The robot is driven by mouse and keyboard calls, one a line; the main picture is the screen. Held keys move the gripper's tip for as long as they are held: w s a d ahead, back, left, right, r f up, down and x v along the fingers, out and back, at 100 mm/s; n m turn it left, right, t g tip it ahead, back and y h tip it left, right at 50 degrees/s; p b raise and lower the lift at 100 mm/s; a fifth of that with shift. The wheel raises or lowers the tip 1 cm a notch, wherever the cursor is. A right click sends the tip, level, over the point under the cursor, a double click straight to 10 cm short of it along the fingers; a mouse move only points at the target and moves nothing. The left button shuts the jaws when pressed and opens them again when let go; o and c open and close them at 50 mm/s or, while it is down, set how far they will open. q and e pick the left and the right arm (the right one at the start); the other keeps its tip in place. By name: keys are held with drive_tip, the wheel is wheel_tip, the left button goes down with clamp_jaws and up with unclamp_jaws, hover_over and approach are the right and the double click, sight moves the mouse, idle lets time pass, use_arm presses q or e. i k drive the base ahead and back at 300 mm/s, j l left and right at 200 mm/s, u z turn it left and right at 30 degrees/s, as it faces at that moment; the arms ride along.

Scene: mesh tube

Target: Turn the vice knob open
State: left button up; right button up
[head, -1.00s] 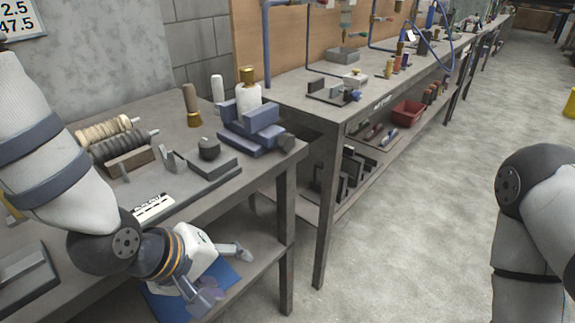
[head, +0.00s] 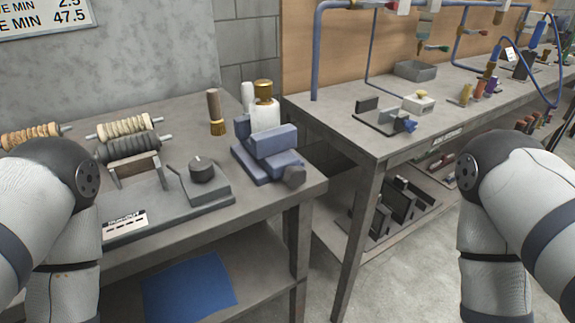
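The blue-grey vice (head: 270,138) sits near the right end of the near workbench (head: 305,192). Its dark grey knob (head: 294,177) sticks out at the lower right, close to the bench corner. Nothing touches the knob. Whether the vice jaws are apart cannot be told. My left arm comes in at the left and bends down below the frame; my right arm does the same at the right. Both grippers are out of view.
A grey fixture with a dark dial (head: 202,168) and spools (head: 128,147) lie left of the vice. A second bench (head: 365,142) adjoins on the right. A blue sheet (head: 188,287) lies on the lower shelf.

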sight(293, 177)
drive_tip(key=i+l+u, duration=0.1)
drive_tip(key=l+u, duration=1.25)
drive_tip(key=l, duration=0.15)
drive_tip(key=k+l+u, duration=0.15)
drive_tip(key=l+u, duration=0.3)
drive_tip(key=k+l+u, duration=0.25)
drive_tip(key=l+u, duration=0.2)
drive_tip(key=k+l+u, duration=0.25)
drive_tip(key=l+u, duration=0.2)
